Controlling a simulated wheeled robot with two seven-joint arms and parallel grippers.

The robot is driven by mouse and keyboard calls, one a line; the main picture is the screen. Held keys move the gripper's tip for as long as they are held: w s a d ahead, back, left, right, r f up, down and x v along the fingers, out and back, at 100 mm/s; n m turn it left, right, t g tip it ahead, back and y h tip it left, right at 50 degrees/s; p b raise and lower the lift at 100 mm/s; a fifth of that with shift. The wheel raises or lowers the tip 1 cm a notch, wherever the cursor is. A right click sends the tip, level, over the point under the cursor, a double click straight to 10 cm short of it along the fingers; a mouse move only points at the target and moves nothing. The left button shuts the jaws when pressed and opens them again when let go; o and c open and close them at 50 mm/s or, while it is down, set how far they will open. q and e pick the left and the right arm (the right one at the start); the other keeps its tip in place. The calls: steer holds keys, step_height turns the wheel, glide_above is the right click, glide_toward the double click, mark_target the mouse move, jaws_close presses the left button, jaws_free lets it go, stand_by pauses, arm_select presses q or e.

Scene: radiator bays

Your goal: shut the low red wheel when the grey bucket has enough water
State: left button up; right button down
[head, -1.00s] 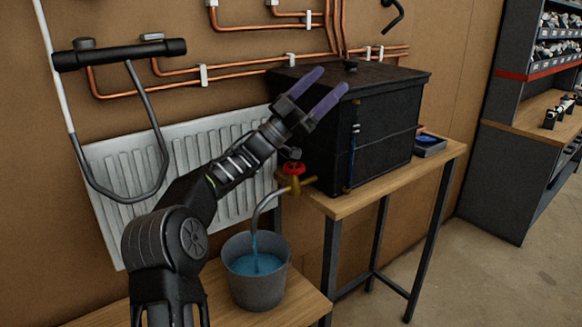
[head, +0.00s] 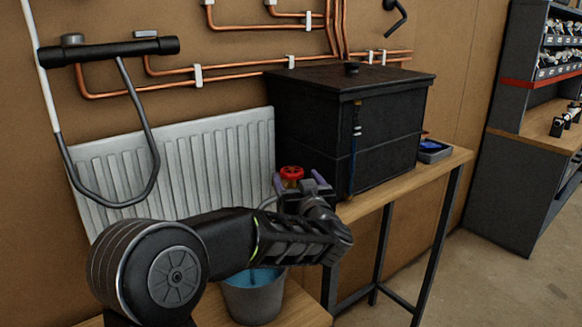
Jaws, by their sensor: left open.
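The red wheel (head: 291,173) sits on the low tap at the front left of the black tank (head: 345,115). My left gripper (head: 300,182) is open at the wheel, with a purple finger on each side of it. I cannot tell whether the fingers touch it. The grey bucket (head: 252,303) stands on the low wooden bench below, with blue water (head: 255,277) inside. My left arm hides part of the bucket's rim, most of the spout and any stream. My right gripper is not in view.
A white radiator (head: 185,160) is on the wall behind my arm. The tank stands on a wooden table (head: 400,185) with a small blue-lined tray (head: 434,150). Copper pipes and a black bar (head: 110,50) with a hose are above. Shelves stand at right.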

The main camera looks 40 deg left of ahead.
mark_target(294, 167)
arm_select(q)
steer(key=shift+a, duration=0.1)
steer(key=p+x, duration=0.2)
steer(key=x, duration=0.5)
steer(key=shift+w+a, duration=0.25)
steer(key=shift+a, duration=0.05)
steer(key=shift+c, duration=0.5)
steer(key=c, duration=1.3)
steer(key=m+t+h+b, duration=0.1)
steer(key=b, duration=0.1)
steer(key=m+t+h+b, duration=0.1)
steer(key=h+b, duration=0.1)
steer(key=b, duration=0.1)
steer(key=m+t+h+b, duration=0.1)
steer(key=m+t+b, duration=0.1)
steer(key=b, duration=0.1)
steer(key=shift+w+d+f+h, duration=0.2)
steer(key=shift+w+d+h, duration=0.1)
steer(key=shift+d+h, duration=0.1)
steer(key=shift+r, duration=0.1)
steer(key=shift+w+d+r+h, duration=0.1)
steer(key=shift+h, duration=0.2)
